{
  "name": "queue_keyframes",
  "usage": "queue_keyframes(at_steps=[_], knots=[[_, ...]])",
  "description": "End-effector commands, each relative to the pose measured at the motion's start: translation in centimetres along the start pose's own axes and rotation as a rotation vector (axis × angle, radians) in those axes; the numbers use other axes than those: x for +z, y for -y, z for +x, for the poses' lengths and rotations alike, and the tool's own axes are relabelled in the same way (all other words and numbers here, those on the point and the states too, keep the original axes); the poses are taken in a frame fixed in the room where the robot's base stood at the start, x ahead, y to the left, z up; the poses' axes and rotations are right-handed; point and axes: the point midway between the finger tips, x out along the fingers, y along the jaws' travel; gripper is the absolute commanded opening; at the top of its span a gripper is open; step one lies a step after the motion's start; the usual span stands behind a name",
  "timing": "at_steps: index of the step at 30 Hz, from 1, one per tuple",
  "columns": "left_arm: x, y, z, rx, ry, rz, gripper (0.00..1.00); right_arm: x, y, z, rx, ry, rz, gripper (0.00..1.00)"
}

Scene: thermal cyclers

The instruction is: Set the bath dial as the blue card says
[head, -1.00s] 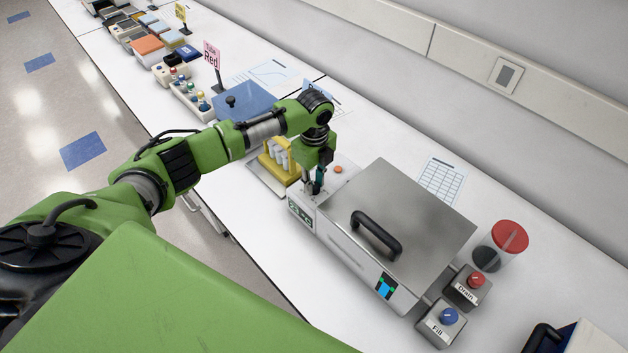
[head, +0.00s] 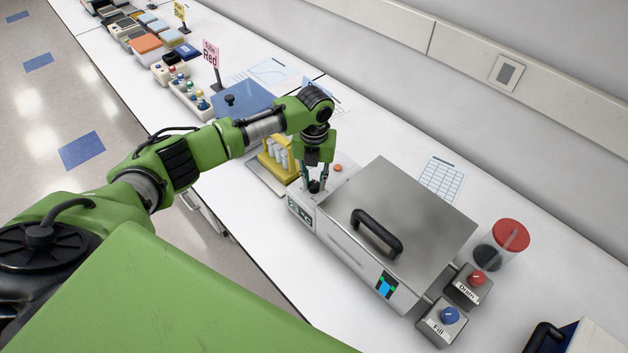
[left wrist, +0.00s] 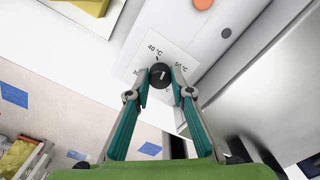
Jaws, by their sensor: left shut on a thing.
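The water bath (head: 345,240) is a steel box with a lid and a black handle. Its black dial (left wrist: 160,74) sits on a white scale plate (left wrist: 178,50) marked 40 °C and 50 °C, with a 30 mark partly hidden by a finger. A short pale line shows on the dial; its exact reading is hard to tell. My left gripper (head: 315,187) points down at the bath's far left corner. In the left wrist view its fingers (left wrist: 160,82) are shut on the dial. The blue card (head: 309,83) is mostly behind my left arm, its text unreadable. My right gripper is out of view.
A yellow rack with tubes (head: 277,158) stands close beyond the gripper. An orange button (head: 338,168) is beside the dial. Drain (head: 470,288) and Fill (head: 441,325) knob boxes and a red-topped container (head: 502,246) stand at the right. A pink Red card (head: 211,53) stands farther back.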

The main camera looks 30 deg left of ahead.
Motion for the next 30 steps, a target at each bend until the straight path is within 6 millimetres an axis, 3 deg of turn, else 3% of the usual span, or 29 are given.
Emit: queue_keyframes(at_steps=[11, 17, 30], knots=[[0.1, 0.0, 0.0, -0.001, 0.003, 0.355, 0.00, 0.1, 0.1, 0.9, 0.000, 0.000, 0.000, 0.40], [0.1, 0.1, 0.2, -0.001, 0.004, 0.501, 0.00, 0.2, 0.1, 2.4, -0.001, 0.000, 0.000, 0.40], [0.2, 0.0, 0.6, 0.002, 0.008, 0.691, 0.00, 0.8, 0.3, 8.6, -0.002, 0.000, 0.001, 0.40]])
